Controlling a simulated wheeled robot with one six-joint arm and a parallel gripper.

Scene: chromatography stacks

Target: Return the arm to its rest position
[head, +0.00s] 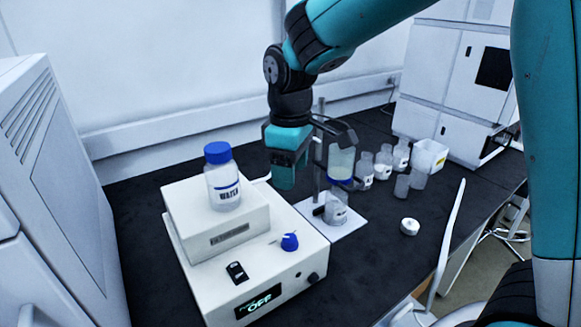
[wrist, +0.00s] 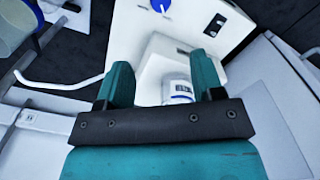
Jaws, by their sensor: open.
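My teal arm reaches in from the right in the head view, and my gripper (head: 288,175) hangs down over the bench behind the white instrument. In the wrist view my gripper (wrist: 166,85) shows two teal fingers spread apart with nothing held between them. The water bottle (head: 223,178) with a blue cap stands upright on the instrument's raised top, left of my gripper. It also shows beyond the fingers in the wrist view (wrist: 178,90).
The white instrument (head: 283,275) shows "OFF". Right of my gripper are a stand with a clamped column (head: 341,162), a beaker (head: 336,210), several bottles (head: 383,162) and a white box (head: 430,156). A round white piece (head: 410,226) lies on the dark bench. White cabinets flank both sides.

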